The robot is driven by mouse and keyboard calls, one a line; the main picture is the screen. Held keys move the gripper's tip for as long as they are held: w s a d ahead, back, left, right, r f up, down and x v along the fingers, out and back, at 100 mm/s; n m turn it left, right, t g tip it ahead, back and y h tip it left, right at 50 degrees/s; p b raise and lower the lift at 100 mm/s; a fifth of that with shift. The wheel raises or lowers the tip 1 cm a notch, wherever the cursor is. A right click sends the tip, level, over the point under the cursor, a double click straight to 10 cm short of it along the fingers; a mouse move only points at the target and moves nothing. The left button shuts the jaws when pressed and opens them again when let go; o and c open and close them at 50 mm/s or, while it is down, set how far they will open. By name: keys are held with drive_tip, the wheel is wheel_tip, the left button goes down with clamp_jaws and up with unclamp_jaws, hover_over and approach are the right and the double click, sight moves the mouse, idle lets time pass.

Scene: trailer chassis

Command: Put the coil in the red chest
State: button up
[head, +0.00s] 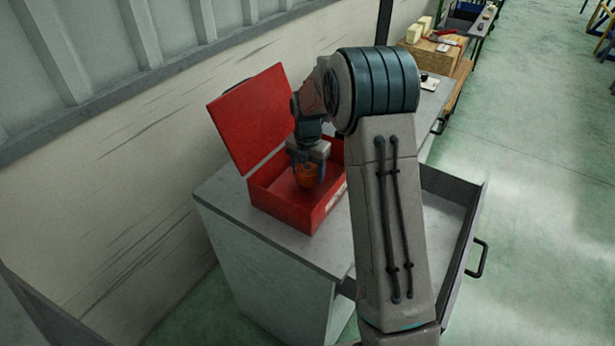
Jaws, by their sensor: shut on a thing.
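The red chest (285,208) stands on a grey cabinet top with its lid (251,116) raised and leaning back toward the wall. My gripper (307,180) points down over the open chest. It is shut on an orange coil (306,174), which is at or just inside the opening. I cannot tell whether the coil touches the chest floor. My arm hides the right part of the chest.
The grey cabinet (270,280) has an open drawer (450,222) on its right side, with a dark handle. A wall runs close behind the chest. A bench with boxes (431,58) stands farther back. Green floor is clear at right.

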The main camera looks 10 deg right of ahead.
sight(308, 179)
drive_tip(key=shift+f+p, duration=0.3)
drive_tip(key=shift+f, duration=1.25)
drive_tip(key=shift+f, duration=0.1)
drive_tip(key=shift+f, duration=0.15)
drive_tip(key=o, duration=1.1)
